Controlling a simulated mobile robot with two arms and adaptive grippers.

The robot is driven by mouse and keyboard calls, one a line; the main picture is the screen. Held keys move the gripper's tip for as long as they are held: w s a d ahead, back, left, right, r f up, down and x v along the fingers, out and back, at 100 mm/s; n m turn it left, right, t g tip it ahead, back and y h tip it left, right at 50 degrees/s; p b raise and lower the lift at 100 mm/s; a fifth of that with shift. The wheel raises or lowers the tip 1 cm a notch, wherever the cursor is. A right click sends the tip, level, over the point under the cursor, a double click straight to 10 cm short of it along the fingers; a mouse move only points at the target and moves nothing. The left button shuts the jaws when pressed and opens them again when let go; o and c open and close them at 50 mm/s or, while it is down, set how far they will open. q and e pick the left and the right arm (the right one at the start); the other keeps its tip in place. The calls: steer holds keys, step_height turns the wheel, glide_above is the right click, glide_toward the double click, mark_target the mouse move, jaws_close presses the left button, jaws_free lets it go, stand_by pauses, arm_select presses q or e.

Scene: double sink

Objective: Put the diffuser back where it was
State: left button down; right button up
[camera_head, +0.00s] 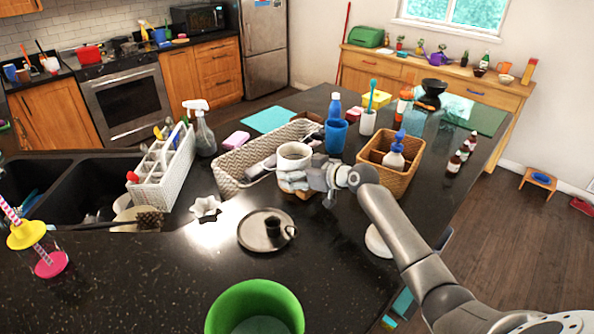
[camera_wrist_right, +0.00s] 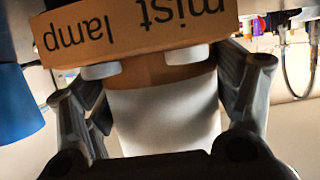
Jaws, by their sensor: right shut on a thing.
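The diffuser (camera_head: 294,152) has a white, cup-like round top in the head view, with a little brown showing below it. In the right wrist view the diffuser (camera_wrist_right: 155,120) shows a white body and a tan band printed "mist lamp". My right gripper (camera_head: 305,179) is shut around it, with its finger pads against the tan part. My left gripper is not in view.
A brown basket (camera_head: 402,178) with a pump bottle stands close right of my gripper. A blue cup (camera_head: 335,136) is behind. A dark plate (camera_head: 252,238) with a small cup and a green bowl (camera_head: 254,308) are in front. Open counter lies front left.

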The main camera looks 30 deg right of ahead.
steer(key=o, duration=1.3)
steer(key=shift+r, duration=0.1)
steer(key=b+v, duration=0.3)
steer(key=v, duration=0.8)
steer(key=shift+s+d+r, duration=0.1)
steer(key=shift+s+r, duration=0.15)
steer(key=shift+s, duration=0.2)
